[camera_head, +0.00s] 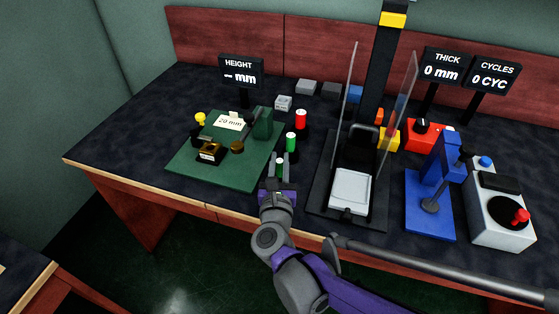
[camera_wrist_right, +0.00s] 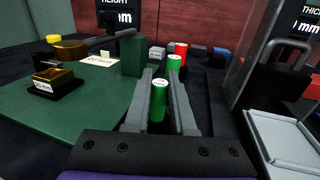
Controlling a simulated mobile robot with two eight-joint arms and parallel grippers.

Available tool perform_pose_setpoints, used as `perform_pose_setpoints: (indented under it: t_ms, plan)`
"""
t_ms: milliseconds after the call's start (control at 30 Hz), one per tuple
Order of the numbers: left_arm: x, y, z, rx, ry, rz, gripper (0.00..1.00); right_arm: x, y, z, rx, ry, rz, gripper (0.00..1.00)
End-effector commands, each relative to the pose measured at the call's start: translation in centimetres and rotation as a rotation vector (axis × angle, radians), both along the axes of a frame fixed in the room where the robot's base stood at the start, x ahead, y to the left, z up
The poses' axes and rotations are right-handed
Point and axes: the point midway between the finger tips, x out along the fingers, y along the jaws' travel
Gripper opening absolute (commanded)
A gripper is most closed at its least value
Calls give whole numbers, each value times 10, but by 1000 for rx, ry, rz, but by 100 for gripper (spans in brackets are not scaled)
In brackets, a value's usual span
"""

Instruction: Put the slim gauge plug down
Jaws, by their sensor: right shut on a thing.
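My right gripper (camera_head: 281,162) is shut on a green plug with a pale top, which I take to be the slim gauge plug (camera_wrist_right: 158,102). In the right wrist view it stands upright between the two grey fingers (camera_wrist_right: 160,76). The gripper is at the front of the table, between the green mat (camera_head: 225,176) and the black-based press (camera_head: 318,199). Whether the plug's foot touches the table is hidden. Another green plug (camera_head: 291,141) and a red plug (camera_head: 301,119) stand just behind, apart from the held one. My left gripper is not in view.
A gauge stand with a brass piece (camera_head: 210,152) and a "20 mm" card (camera_head: 230,121) is on the mat. Clear guards (camera_head: 402,92) flank the press. Blue apparatus (camera_head: 430,215) and a grey control box (camera_head: 500,222) stand right. Bare table shows at the front left.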

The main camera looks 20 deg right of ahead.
Motion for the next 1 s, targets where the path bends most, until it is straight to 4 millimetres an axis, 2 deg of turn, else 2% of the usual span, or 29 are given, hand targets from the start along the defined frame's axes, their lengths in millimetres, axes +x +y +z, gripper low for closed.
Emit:
perform_pose_setpoints:
  t_ms: [33,167,567,667,1000]
  plan:
    - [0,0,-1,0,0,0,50,0,0,-1,0,0,0,28]
    - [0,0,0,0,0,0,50,0,0,0,0,0,0,52]
    - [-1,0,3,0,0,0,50,-3,2,4,0,0,1,53]
    - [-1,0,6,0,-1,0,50,-17,7,4,1,0,2,53]
    - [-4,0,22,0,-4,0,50,-85,31,5,1,0,4,53]
